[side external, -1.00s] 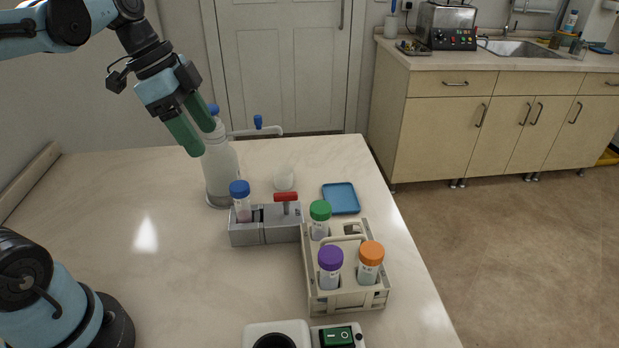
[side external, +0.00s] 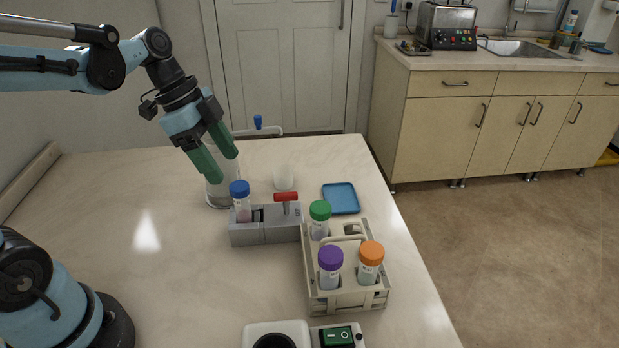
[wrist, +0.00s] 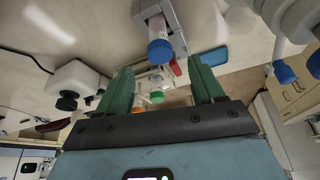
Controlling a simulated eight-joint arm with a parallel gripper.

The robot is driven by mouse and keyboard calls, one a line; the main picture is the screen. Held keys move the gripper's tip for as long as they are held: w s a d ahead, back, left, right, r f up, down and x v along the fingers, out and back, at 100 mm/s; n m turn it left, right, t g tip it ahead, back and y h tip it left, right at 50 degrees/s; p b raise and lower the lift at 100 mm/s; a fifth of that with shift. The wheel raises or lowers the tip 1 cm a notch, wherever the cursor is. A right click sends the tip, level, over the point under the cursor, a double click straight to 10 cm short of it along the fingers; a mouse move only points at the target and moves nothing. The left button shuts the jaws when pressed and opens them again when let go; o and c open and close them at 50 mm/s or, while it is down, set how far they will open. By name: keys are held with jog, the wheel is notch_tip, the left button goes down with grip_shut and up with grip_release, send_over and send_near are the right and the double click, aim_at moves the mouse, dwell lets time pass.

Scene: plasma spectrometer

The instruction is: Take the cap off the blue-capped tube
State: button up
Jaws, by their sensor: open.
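The blue-capped tube (side external: 242,212) stands upright in the left end of a grey clamp block (side external: 279,229) with a red handle. Its blue cap (side external: 239,188) is on. In the wrist view the blue cap (wrist: 161,52) shows beyond the fingers, between them and towards the top. My gripper (side external: 222,168) has two green fingers and is open and empty. It is above and a little left of the blue cap, apart from it, tilted down to the right. In the wrist view the open fingers (wrist: 163,80) are spread wide with nothing between them.
A white rack (side external: 352,299) right of the block holds tubes with green (side external: 320,210), purple (side external: 330,257) and orange (side external: 371,252) caps. A wash bottle (side external: 219,188) stands behind my fingers. A blue tray (side external: 341,198) lies behind the rack.

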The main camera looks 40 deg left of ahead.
aim_at(237, 186)
jog(key=shift+x, duration=2.4)
jog(key=shift+c, duration=0.4)
jog(key=c, duration=1)
